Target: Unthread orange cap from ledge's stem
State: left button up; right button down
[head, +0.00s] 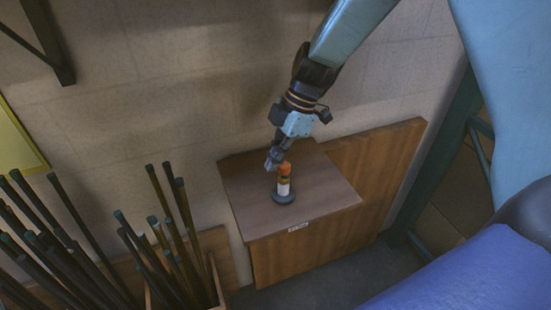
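The orange cap (285,168) sits at the top of a short upright stem (283,188). The stem is pale with a darker band under the cap and stands on a dark round base on the brown wooden ledge (325,198). My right gripper (273,164) comes down from above, its fingers beside the cap's left side and partly in front of it. The fingers look close together, but at this size I cannot tell whether they touch or hold the cap. My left gripper is not in view.
A bin (217,280) of dark rods (184,210) stands left of the ledge, several rods rising upright. More rods (40,245) fill the lower left. A wooden panel (385,160) and the wall (180,90) are behind the ledge. The ledge top around the stem is clear.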

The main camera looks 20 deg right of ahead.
jog(key=shift+w+r, duration=0.1)
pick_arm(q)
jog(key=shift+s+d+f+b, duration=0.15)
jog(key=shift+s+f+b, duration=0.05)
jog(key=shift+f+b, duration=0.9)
pick_arm(e)
jog(key=shift+s+n+g+h, duration=0.15)
jog(key=shift+s+n+g, duration=0.2)
jog(key=shift+n, duration=0.8)
jog(key=shift+s+n+g+h, duration=0.1)
jog(key=shift+s+n+g, duration=0.3)
jog(key=shift+n, duration=0.8)
jog(key=shift+s+n+g+h, duration=0.2)
jog(key=shift+n+g, duration=0.25)
jog(key=shift+n, duration=0.7)
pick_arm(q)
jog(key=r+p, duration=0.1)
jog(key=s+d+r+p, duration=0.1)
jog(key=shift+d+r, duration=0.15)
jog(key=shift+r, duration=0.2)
pick_arm(e)
jog(key=n, duration=0.2)
jog(key=s+d+n+g+h, duration=0.1)
jog(key=n, duration=0.1)
jog(key=s+d+n, duration=0.1)
jog(key=n, duration=0.2)
jog(key=shift+d+r+h, duration=0.25)
jog(key=shift+r+h, duration=0.1)
